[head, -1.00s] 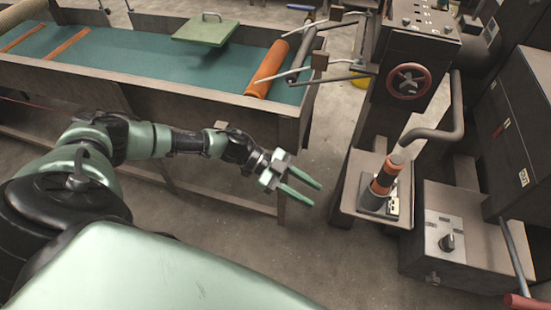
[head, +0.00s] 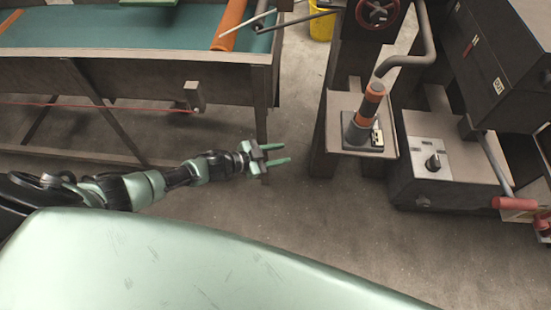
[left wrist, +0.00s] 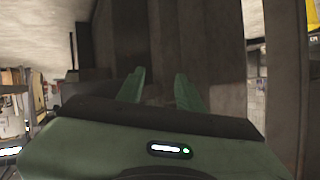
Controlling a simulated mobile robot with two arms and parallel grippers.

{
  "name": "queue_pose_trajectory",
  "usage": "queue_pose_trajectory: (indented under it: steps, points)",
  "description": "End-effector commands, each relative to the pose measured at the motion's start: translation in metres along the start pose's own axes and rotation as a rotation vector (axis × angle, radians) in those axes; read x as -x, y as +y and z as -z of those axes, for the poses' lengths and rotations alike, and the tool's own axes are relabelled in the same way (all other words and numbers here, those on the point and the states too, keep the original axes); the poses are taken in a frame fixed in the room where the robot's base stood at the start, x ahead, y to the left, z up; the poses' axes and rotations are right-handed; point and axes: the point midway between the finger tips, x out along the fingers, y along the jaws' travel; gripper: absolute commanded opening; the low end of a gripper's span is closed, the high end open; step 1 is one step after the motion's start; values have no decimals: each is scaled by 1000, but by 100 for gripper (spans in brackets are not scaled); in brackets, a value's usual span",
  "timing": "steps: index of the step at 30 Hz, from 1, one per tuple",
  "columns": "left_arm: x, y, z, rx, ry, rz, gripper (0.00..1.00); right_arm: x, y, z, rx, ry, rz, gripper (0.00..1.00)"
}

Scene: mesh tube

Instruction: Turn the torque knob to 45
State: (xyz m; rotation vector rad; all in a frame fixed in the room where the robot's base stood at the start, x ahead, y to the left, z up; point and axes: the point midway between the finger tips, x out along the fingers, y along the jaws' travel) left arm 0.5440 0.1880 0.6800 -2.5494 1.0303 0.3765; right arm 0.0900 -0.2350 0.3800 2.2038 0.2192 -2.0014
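A black knob (head: 433,161) stands on a pale plate on top of a low grey box (head: 408,178), right of centre in the head view. It looks like the torque knob; its scale is too small to read. My left gripper (head: 286,153) is open and empty, well to the left of the knob and apart from it. Its two green fingers also show spread in the left wrist view (left wrist: 160,74), with nothing between them. The knob cannot be made out in the left wrist view. My right gripper is not in view.
Between gripper and box stands a dark machine column with a shelf (head: 341,105) holding an orange-banded lever (head: 369,105). A red handwheel (head: 377,10) is above. A red-gripped lever (head: 510,203) lies right of the box. A conveyor (head: 130,35) is at left. Floor in front is clear.

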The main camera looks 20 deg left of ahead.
Motion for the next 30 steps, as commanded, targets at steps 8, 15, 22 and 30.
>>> queue_pose_trajectory:
  steps: [8,15,22,30]
  points:
    - [0,2,-23,25,-41,44,36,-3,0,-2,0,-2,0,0]
    - [0,3,-24,26,-43,46,36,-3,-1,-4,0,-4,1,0]
    - [0,3,-23,26,-43,45,36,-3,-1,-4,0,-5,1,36]
    - [20,41,-120,161,-257,184,36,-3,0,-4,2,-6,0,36]
